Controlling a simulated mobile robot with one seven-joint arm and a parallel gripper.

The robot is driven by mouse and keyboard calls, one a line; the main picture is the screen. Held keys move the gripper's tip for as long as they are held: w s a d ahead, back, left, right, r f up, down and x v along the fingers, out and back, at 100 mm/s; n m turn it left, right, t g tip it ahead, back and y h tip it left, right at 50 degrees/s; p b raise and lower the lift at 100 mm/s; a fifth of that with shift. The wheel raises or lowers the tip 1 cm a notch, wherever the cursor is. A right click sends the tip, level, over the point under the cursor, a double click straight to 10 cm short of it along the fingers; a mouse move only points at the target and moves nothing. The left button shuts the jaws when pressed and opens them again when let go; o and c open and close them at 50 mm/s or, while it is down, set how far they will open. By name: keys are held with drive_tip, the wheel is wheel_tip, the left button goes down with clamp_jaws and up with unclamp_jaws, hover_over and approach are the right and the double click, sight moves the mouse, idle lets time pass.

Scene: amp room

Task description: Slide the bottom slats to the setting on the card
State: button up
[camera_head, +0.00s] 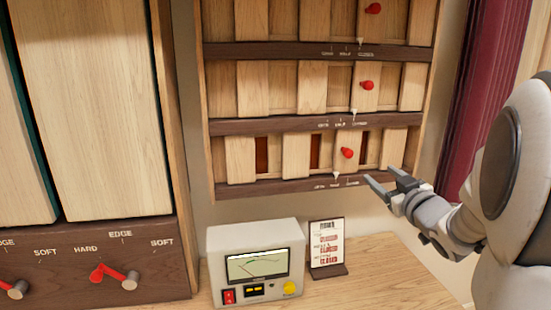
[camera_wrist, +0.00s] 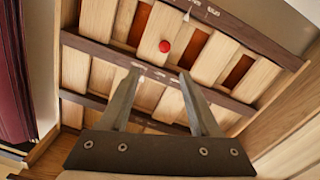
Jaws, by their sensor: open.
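The bottom row of wooden slats (camera_head: 295,156) hangs on the wall rack, with dark red gaps between slats. Its red knob (camera_head: 347,153) is on a right-hand slat; it also shows in the wrist view (camera_wrist: 165,46). The white pointer (camera_head: 336,175) below stands by the middle of three labels, apparently HALF. The card (camera_head: 326,243) stands on the desk with red lines of text, too small to read surely. My gripper (camera_head: 378,175) is open and empty, below and right of the knob. In the wrist view my fingertips (camera_wrist: 160,73) are apart, with the knob beyond them, not between.
The middle slats' knob (camera_head: 367,85) and top slats' knob (camera_head: 372,8) have pointers near the right-hand label. A meter box (camera_head: 255,262) stands on the desk (camera_head: 385,270) left of the card. A cabinet with red levers (camera_head: 97,273) is at left, a maroon curtain (camera_head: 490,70) at right.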

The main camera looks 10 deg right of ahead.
sight(351, 154)
drive_tip(key=shift+y, duration=0.3)
drive_tip(key=w, duration=1.2)
drive_tip(key=w+a, duration=0.1)
drive_tip(key=w, duration=0.5)
drive_tip(key=shift+f+p, duration=0.25)
drive_tip(key=shift+p, duration=0.05)
clamp_jaws()
idle(0.5)
